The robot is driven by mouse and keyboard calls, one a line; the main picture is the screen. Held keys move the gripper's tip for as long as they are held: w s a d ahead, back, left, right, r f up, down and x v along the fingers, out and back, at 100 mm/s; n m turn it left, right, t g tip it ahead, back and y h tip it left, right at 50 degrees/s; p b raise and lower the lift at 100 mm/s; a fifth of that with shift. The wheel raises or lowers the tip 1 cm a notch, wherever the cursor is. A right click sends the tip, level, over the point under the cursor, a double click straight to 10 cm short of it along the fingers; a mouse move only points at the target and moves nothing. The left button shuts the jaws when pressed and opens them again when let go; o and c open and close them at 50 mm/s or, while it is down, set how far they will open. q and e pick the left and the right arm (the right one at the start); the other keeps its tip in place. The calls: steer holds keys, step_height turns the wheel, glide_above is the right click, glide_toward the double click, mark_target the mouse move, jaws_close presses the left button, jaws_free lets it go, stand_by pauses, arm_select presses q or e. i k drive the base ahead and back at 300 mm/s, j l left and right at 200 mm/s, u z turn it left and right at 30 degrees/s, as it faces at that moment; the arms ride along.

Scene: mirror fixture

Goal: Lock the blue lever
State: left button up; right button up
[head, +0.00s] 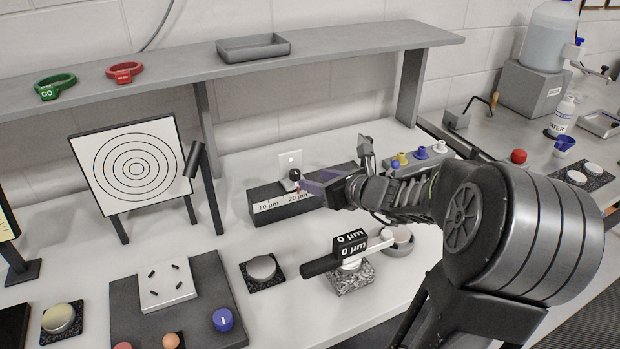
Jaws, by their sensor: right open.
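On the dark fixture base (185,313) at the lower left sits a round blue knob (222,320) with a small pale mark on top. It is the clearest blue control here; I cannot tell if it is locked. A white square plate (166,285) with several short black pegs lies on the same base. My right gripper (318,188) is open in front of the dark box labelled 10 µm and 20 µm (278,204), well away from the blue knob. A bluish-purple piece shows at its fingers, partly hidden. My left gripper is not in view.
A black-handled gauge reading 0 µm (345,246) stands on a speckled block below my right arm. A target board (133,164) and dark post (205,185) stand behind the fixture. A grey round button (261,268) sits right of the base. A shelf (330,56) spans the back.

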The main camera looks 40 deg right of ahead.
mark_target(395, 164)
steer(key=k+j, duration=0.1)
steer(key=k, duration=0.9)
